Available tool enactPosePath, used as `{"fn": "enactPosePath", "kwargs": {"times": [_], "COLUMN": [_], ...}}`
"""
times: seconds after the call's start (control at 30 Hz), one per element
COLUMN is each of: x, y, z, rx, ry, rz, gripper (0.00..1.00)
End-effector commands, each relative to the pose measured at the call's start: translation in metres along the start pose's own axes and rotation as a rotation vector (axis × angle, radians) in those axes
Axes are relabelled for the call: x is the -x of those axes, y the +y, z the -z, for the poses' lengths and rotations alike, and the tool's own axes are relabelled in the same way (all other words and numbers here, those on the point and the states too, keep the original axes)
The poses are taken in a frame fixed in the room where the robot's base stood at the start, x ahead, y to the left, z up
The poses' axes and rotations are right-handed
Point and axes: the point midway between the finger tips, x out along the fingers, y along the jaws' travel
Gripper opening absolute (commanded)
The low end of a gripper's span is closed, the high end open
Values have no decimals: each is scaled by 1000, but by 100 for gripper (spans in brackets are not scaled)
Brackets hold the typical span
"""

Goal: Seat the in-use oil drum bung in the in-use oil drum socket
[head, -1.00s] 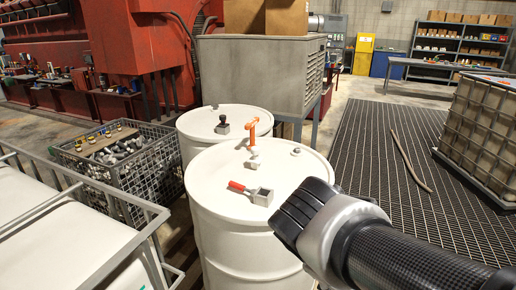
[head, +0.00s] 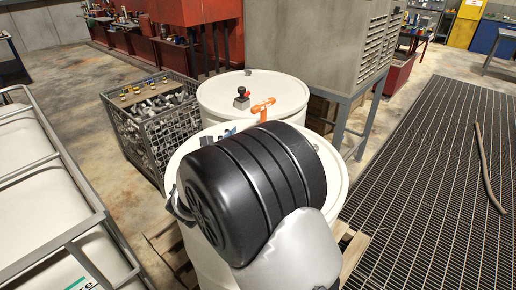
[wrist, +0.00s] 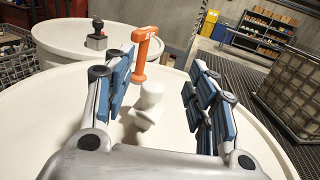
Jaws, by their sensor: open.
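The front white drum (head: 333,165) stands upright, its top mostly hidden by my arm in the head view. In the wrist view, its white lid (wrist: 250,120) lies below my gripper (wrist: 160,72). My gripper is open, with blue-padded fingers apart. A small white knobbed piece (wrist: 151,95), which looks like the bung, is between the fingers, with visible gaps on both sides. It stands on a pale block-like fitting (wrist: 144,117). I cannot tell which part is the socket. An orange T-shaped handle (wrist: 141,58) stands just behind, near the left finger; it also shows in the head view (head: 263,106).
A second white drum (head: 285,88) behind carries a black-knobbed block (head: 242,98). A wire crate of parts (head: 150,125) and a railed white tank (head: 60,190) stand left. A grey cabinet (head: 300,40) is behind. Grated floor (head: 430,160) at right is mostly clear.

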Motion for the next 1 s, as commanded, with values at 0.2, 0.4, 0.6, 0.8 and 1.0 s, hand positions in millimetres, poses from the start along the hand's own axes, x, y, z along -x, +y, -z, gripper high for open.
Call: {"fn": "enactPosePath", "kwargs": {"times": [0.2,0.4,0.6,0.8,1.0], "x": [0,-11,-31,-64,-76], "y": [-1,-1,-2,-2,-2], "z": [50,57,57,58,56], "rx": [3,-3,-4,-4,-2], "ry": [2,1,1,2,3], "rz": [2,4,6,5,3], "gripper": [52,52,52,52,52]}}
